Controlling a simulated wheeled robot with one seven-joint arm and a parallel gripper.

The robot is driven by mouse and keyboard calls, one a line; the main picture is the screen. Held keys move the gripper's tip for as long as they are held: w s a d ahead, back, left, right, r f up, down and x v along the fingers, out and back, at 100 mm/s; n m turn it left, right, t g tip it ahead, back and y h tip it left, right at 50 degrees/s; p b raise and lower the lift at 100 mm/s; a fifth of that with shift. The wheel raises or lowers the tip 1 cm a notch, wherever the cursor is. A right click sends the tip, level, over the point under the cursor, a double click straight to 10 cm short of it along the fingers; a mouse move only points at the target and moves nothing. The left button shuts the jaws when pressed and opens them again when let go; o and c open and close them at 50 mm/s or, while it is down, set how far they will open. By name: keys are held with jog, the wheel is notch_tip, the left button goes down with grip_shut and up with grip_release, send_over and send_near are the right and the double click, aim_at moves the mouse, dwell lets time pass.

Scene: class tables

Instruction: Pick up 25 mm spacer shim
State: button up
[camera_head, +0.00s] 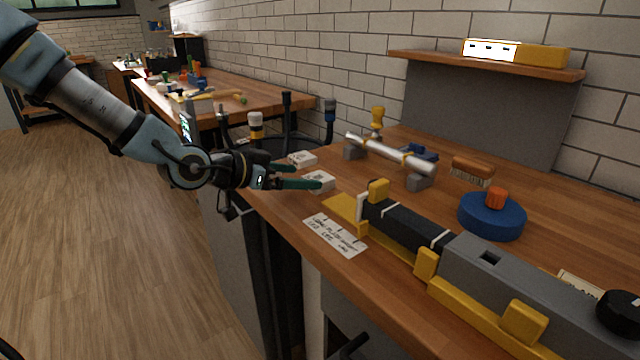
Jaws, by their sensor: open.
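Two small white blocks that look like spacer shims lie on the near wooden bench by its left edge. The nearer white block (321,178) shows around and between my fingertips. The farther white block (303,158) sits just beyond the upper finger. Their markings are too small to read, so I cannot tell which is 25 mm. My gripper (318,177) is open, reaching in from the left with two dark green fingers low over the bench. The fingers partly hide the blocks. I cannot tell whether they touch the nearer one.
A white label card (335,235) lies nearer on the bench (285,215). A yellow-and-grey fixture (470,270) fills the front right. Behind are a metal rod (390,153) on grey supports, a blue disc (491,217) and a brush (472,168). A shelf (480,64) overhangs the back.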

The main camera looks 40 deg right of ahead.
aim_at(322, 178)
jog(key=x, duration=0.5)
jog(key=shift+r+p, duration=0.1)
jog(key=shift+p, duration=0.3)
jog(key=shift+d+f, duration=0.3)
jog(key=shift+d, duration=0.25)
jog(key=shift+c, duration=0.2)
jog(key=c, duration=1.3)
